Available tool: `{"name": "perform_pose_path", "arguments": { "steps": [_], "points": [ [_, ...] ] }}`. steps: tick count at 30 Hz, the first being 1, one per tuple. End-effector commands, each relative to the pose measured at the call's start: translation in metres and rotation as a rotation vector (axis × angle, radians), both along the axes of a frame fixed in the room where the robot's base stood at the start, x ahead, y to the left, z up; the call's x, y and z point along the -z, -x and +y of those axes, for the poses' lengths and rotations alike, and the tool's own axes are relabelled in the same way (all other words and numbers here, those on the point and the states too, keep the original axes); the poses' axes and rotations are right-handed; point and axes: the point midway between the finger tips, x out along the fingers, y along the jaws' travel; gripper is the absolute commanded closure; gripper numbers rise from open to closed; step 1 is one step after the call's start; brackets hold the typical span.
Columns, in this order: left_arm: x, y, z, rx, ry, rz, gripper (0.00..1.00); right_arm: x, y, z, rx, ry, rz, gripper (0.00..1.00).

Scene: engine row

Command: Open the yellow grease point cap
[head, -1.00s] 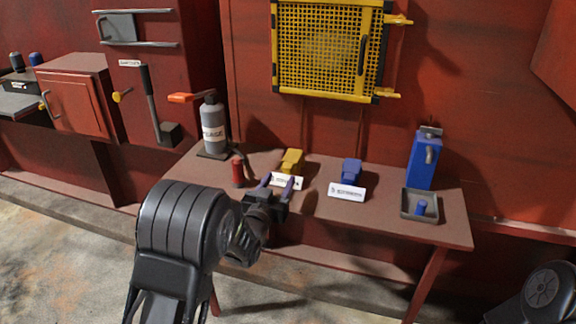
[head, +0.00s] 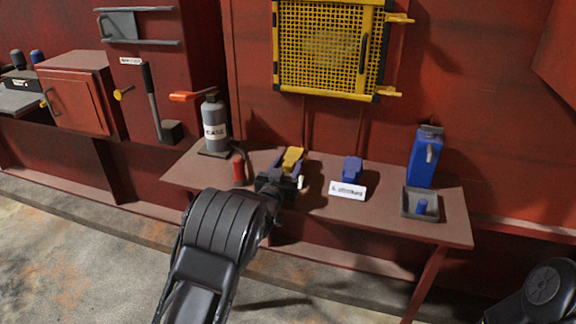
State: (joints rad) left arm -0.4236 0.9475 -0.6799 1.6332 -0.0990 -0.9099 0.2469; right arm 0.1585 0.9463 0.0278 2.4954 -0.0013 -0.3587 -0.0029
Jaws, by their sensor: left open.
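The yellow grease point cap (head: 293,158) sits on the brown table, left of its middle. My left gripper (head: 288,161) is open, with its purple-grey fingers on either side of the yellow cap. I cannot tell whether the fingers touch it. My gripper hides the cap's lower part and most of the white label in front of it. My right gripper is not in view; only a dark part shows at the bottom right corner.
On the table (head: 400,225) stand a grey grease canister (head: 214,128), a red cylinder (head: 239,171), a blue cap block (head: 352,169) with a white label (head: 347,190), a blue can (head: 424,160) and a grey tray (head: 408,207). A yellow mesh door (head: 328,48) hangs above.

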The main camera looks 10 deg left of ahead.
Motion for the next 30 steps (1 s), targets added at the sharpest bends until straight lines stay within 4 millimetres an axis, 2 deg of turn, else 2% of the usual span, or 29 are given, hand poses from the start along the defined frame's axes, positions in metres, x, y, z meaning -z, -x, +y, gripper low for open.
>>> {"name": "perform_pose_path", "arguments": {
  "steps": [2, 19, 30],
  "points": [
    [-0.0001, 0.0001, 0.0000, 0.000, 0.000, 0.000, 0.54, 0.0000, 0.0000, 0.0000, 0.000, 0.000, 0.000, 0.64],
    [-0.0002, 0.0003, -0.0001, 0.000, 0.000, 0.000, 1.00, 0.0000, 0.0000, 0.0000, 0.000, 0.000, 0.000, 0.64],
    [-0.0002, 0.0003, -0.0002, 0.000, 0.000, 0.000, 1.00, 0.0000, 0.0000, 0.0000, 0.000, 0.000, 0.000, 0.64]
  ]
}}
